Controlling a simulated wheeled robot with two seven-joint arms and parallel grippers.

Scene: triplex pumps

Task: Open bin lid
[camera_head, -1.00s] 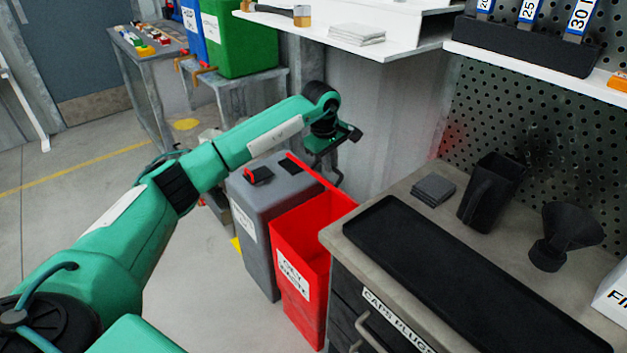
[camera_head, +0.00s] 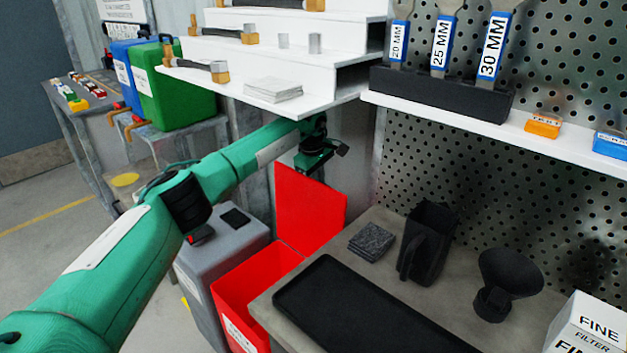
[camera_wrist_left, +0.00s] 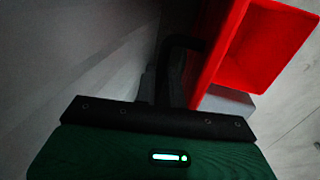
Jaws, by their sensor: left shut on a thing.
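The red bin (camera_head: 250,285) stands open between a grey bin and the workbench. Its red lid (camera_head: 305,210) is raised roughly upright at the rear of the bin, with its broad face showing. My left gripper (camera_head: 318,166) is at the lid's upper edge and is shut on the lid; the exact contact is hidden. In the left wrist view a dark, bent handle-like shape (camera_wrist_left: 178,65) lies at the jaws, and the open red bin (camera_wrist_left: 268,48) shows at upper right. My right gripper is not in view.
The grey bin (camera_head: 220,250) stands left of the red one, partly behind my arm. White stepped shelves (camera_head: 285,95) hang just above my gripper. The workbench (camera_head: 375,225) on the right holds a black tray (camera_head: 360,315), a black jug (camera_head: 428,245) and a funnel (camera_head: 505,285).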

